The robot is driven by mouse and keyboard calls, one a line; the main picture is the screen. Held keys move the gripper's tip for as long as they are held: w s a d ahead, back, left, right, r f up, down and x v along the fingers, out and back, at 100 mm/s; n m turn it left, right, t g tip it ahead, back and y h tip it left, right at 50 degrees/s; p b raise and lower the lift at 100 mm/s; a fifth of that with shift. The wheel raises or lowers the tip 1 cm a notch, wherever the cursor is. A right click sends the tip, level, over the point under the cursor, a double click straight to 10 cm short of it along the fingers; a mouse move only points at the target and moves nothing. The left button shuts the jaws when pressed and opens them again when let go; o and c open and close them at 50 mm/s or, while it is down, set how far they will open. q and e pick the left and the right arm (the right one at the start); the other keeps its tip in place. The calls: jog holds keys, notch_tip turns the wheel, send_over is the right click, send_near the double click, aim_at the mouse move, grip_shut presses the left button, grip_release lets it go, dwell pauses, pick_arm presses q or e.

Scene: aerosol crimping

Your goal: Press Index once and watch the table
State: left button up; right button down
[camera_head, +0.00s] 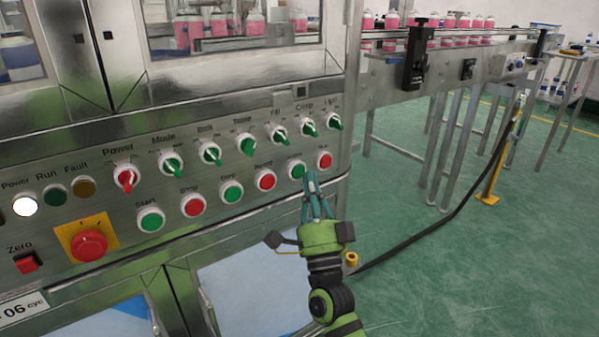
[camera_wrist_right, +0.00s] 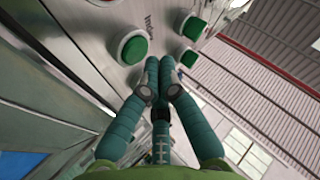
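The steel control panel (camera_head: 110,200) has a lower row of green and red push buttons. The green button (camera_head: 296,169), second from the right, appears to be Index; its label is too small to read surely. My right gripper (camera_head: 311,181) is just below and right of it, fingers together and empty, pointing at the panel. In the right wrist view, the fingertips (camera_wrist_right: 160,68) are close to the panel beside a large green button (camera_wrist_right: 133,47); contact cannot be told. Pink cans (camera_head: 222,24) stand behind the machine window; the table is not clearly visible. My left gripper is not in view.
Green selector knobs (camera_head: 210,153) sit above the buttons. A red emergency stop (camera_head: 89,245) on a yellow plate is at lower left. The white Power lamp (camera_head: 25,205) is lit. A conveyor (camera_head: 455,65) with pink cans extends right. Green floor (camera_head: 500,260) is open there.

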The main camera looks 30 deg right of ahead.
jog(key=shift+w, duration=0.15)
dwell(0.5)
jog(key=shift+w, duration=0.3)
jog(key=shift+w, duration=0.35)
dwell(0.5)
jog(key=shift+s, duration=0.1)
jog(key=shift+s+h+p, duration=0.3)
jog(key=shift+s, duration=0.5)
jog(key=s, duration=0.2)
jog(key=s+p, duration=0.1)
jog(key=s, duration=0.1)
jog(key=shift+s+d, duration=0.2)
jog(key=shift+s, duration=0.2)
